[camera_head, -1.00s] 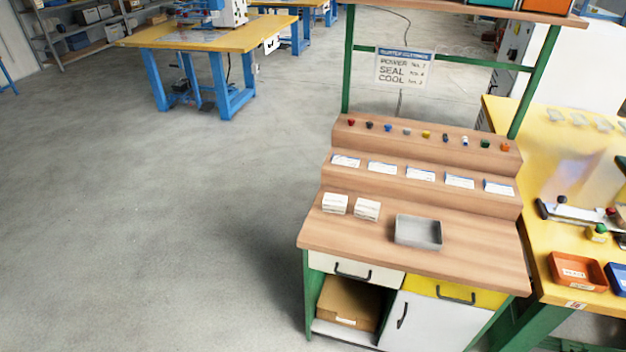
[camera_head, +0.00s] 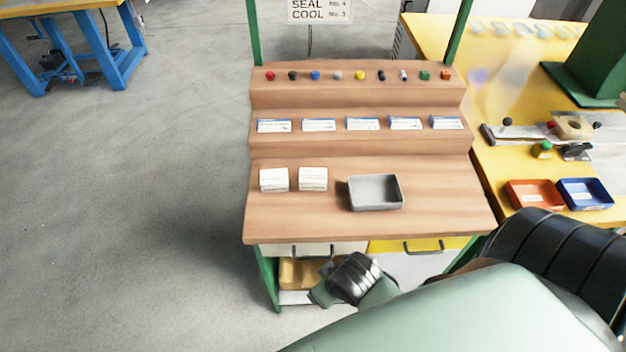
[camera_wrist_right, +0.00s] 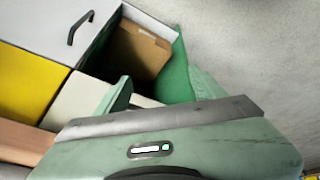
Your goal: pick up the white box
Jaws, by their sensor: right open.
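Two small white boxes, a left one (camera_head: 274,180) and a right one (camera_head: 313,179), sit side by side near the left of the wooden bench top (camera_head: 300,215) in the head view. I cannot tell which one the task means. My right arm comes in from the lower right. My right gripper (camera_head: 322,284) is low in front of the bench, below the top's front edge and apart from both boxes. In the right wrist view its two green fingers (camera_wrist_right: 158,88) are spread, with nothing held between them. No white box shows there. My left gripper is not in view.
A grey tray (camera_head: 375,205) stands right of the boxes. Behind are steps with label cards (camera_head: 362,123) and coloured knobs (camera_head: 337,75). Drawers and an open shelf with a cardboard box (camera_wrist_right: 137,52) are below. A yellow table (camera_head: 485,170) adjoins at right.

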